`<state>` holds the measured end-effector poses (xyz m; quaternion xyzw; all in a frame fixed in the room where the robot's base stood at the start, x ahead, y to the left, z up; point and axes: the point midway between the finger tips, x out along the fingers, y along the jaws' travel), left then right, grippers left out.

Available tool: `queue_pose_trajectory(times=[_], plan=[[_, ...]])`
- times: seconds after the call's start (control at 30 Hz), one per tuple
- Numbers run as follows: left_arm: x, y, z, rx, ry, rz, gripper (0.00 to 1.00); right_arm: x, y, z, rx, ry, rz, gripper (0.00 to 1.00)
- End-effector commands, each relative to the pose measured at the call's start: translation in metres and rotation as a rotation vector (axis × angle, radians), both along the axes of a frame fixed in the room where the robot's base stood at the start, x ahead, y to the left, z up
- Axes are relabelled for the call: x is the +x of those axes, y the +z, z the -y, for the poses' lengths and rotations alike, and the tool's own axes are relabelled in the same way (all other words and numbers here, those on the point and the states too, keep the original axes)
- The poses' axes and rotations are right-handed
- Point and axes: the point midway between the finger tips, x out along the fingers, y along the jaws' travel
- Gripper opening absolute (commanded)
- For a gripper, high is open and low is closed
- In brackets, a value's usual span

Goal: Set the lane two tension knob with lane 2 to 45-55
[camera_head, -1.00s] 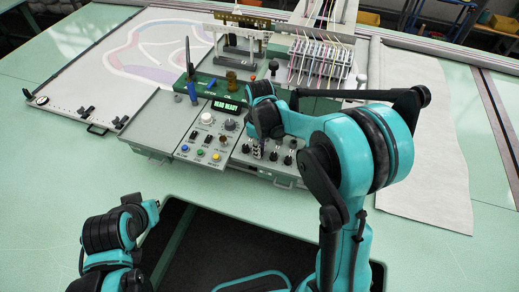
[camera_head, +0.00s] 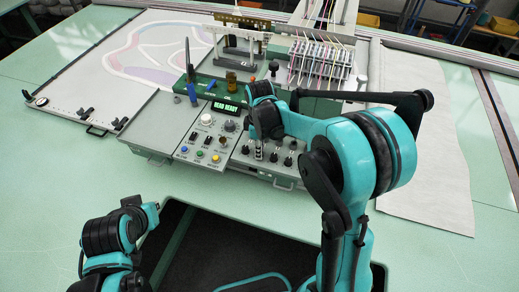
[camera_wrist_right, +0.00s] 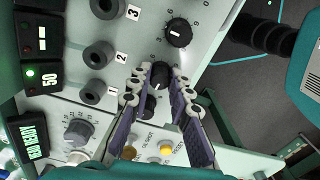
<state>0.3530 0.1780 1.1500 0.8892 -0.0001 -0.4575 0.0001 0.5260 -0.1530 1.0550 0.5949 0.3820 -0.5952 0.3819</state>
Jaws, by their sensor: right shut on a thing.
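In the right wrist view the lane two tension knob (camera_wrist_right: 160,75) is a black round knob in line with the label 2 (camera_wrist_right: 121,57). My right gripper (camera_wrist_right: 160,80) is shut on it, one finger on each side. In the head view my right gripper (camera_head: 258,148) reaches down to the grey control panel (camera_head: 168,135); the arm partly hides the knobs there. A small display (camera_wrist_right: 48,78) reads 50 beside a lit green lamp (camera_wrist_right: 30,73). I cannot tell which lane it belongs to. Of my left arm only links show; its gripper is out of view.
The lane 3 knob (camera_wrist_right: 178,33) and another black knob (camera_wrist_right: 148,105) stand close on either side. A yellow button (camera_wrist_right: 166,149) lies near the fingers. The HEAD READY display (camera_head: 227,108) is lit.

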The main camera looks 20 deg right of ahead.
Motion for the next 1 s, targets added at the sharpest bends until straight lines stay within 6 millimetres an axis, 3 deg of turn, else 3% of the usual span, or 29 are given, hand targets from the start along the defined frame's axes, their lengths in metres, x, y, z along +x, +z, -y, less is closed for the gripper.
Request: queue_pose_trajectory(times=[0.1,0.13,0.2,0.57,0.67,1.0], plan=[[0.000,0.000,0.000,0.000,0.000,0.000,0.00,0.000,0.000,0.000,-0.001,-0.001,0.000,0.00],[0.000,0.000,0.000,0.000,0.000,0.000,0.00,0.000,0.000,0.000,-0.001,-0.001,0.000,0.24],[0.000,0.000,0.000,0.000,0.000,0.000,0.00,0.000,0.000,0.000,-0.001,-0.001,0.000,0.40],[0.000,0.000,0.000,0.000,0.000,0.000,0.00,0.000,0.004,0.000,0.000,-0.001,0.000,0.40],[0.000,0.000,0.000,0.000,0.000,0.000,0.00,0.000,0.016,0.000,0.000,-0.001,0.000,0.40],[0.000,0.000,0.000,0.000,0.000,0.000,0.00,0.000,0.088,0.000,0.000,-0.001,0.000,0.40]])
